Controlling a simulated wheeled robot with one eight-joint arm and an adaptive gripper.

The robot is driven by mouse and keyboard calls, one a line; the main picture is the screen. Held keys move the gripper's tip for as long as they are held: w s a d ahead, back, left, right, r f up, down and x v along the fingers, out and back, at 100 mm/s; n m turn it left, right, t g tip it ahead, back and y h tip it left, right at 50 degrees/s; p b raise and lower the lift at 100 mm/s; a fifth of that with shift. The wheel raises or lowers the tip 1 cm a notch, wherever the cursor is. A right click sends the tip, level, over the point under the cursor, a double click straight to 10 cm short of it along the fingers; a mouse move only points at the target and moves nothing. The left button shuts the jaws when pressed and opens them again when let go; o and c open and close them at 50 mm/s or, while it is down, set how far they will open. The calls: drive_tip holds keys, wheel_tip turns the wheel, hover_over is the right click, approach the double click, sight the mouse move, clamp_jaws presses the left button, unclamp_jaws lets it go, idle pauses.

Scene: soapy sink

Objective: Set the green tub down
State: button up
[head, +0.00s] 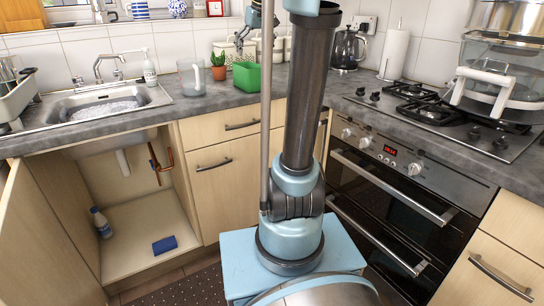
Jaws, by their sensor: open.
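The tub's right side is partly hidden by my thin rod and column.
A potted cactus (218,67) and a clear jug (191,78) stand just left of the tub. The soapy sink (105,104) is further left. White canisters (280,50) stand behind. The hob (440,110) is at right. The cupboard under the sink is open.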

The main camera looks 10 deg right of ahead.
drive_tip(key=s+f+m+g+h, duration=0.1)
drive_tip(key=s+f+m, duration=0.2)
drive_tip(key=s+f, duration=2.9)
drive_tip(key=s, duration=0.3)
drive_tip(key=shift+a+f+g, duration=0.25)
drive_tip(key=shift+a+g, duration=0.1)
drive_tip(key=shift+g, duration=0.05)
